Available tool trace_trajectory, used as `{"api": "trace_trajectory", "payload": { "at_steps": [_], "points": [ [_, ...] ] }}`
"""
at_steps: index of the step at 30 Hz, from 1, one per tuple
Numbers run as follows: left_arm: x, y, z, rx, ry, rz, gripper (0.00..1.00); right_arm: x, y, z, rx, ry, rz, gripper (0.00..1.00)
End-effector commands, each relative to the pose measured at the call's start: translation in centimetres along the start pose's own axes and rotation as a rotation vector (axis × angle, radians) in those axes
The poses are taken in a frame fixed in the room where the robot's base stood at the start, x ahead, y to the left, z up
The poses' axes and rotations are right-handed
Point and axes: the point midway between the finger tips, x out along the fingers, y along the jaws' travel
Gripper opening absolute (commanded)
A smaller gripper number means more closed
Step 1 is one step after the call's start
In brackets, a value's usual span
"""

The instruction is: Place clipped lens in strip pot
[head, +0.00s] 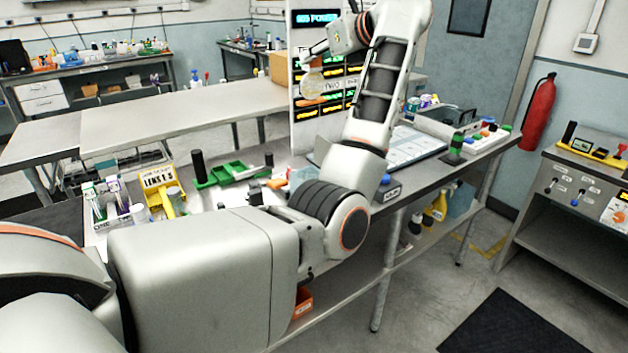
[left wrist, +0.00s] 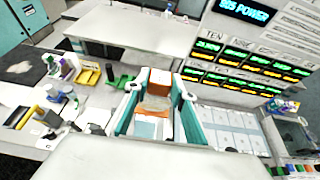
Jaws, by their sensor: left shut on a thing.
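My left arm reaches across the bench in the head view, and my left gripper (head: 316,62) is up in front of the lit panel. It is shut on the clipped lens (head: 312,84), a pale, rounded piece with orange behind or on it. In the left wrist view the teal fingers of my left gripper (left wrist: 155,112) close around a pale and orange piece, the clipped lens (left wrist: 154,104), well above the bench. I cannot pick out the strip pot for certain. My right gripper is not in view.
A lit panel (head: 303,52) stands upright close behind the gripper. A white gridded tray (head: 408,147) lies right of my arm. A yellow lens bin (head: 157,176), a green tray (head: 228,172) and small containers crowd the bench at left. The rear table (head: 190,112) is largely clear.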

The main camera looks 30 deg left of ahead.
Motion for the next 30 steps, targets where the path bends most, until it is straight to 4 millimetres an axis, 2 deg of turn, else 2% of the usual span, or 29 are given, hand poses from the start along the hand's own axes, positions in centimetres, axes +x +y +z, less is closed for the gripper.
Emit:
{"api": "trace_trajectory", "payload": {
  "at_steps": [15, 21, 26, 30],
  "points": [
    [4.7, 0.1, -11.2, 0.005, -0.001, 0.002, 0.0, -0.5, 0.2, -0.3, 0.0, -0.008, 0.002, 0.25],
    [5.6, 0.0, -13.5, 0.001, -0.001, 0.0, 0.0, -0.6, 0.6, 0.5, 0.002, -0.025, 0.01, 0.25],
    [6.0, 0.0, -14.3, 0.002, -0.001, 0.001, 0.0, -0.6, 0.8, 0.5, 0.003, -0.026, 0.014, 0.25],
    [6.7, 0.1, -16.0, 0.005, -0.001, 0.002, 0.0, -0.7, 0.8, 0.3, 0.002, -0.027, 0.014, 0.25]
  ]
}}
